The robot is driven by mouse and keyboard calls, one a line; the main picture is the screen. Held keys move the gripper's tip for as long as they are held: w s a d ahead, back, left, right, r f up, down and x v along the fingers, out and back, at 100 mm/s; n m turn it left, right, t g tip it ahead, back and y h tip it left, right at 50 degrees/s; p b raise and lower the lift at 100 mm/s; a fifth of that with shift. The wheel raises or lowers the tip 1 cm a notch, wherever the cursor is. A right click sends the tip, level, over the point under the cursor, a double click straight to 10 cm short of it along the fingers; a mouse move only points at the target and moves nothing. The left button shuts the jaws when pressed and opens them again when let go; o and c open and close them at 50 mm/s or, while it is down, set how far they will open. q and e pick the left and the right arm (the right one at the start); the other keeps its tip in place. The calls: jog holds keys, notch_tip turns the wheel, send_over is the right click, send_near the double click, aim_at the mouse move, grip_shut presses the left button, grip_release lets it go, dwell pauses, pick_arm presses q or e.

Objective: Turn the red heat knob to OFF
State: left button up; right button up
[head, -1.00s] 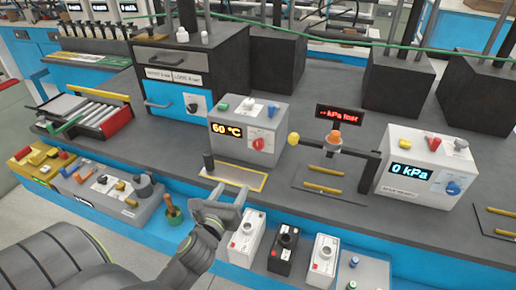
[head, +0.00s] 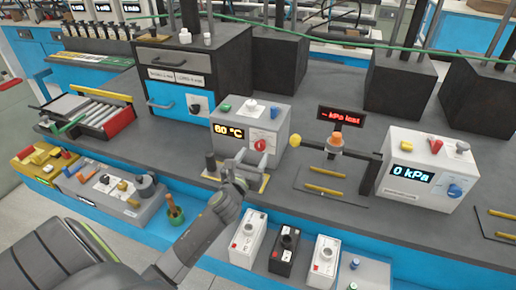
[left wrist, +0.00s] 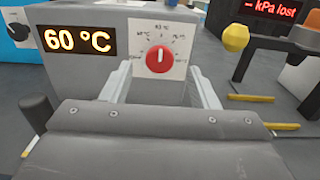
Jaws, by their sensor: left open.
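The red heat knob (head: 259,145) sits on the front of a grey box (head: 229,149) with a lit "60 °C" display (head: 229,132). In the left wrist view the red knob (left wrist: 160,58) shows on a white dial plate with temperature marks around it. Its pale pointer line points roughly upward. My left gripper (head: 247,160) is open in front of the box, just below and left of the knob. In the left wrist view its two fingers (left wrist: 162,88) stand either side of the dial, with the knob between them and apart from both. My right gripper is not in view.
A yellow-edged plate (head: 262,184) lies under my left gripper, with a dark post (head: 210,162) beside it. A yellow ball-ended lever (head: 295,139) stands right of the box. A white "0 kPa" box (head: 408,190) is further right. White and black batteries (head: 284,249) stand in front.

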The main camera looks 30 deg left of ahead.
aim_at(259, 147)
pick_arm(q)
jog(key=shift+x, duration=2.3)
jog(key=c, duration=0.9)
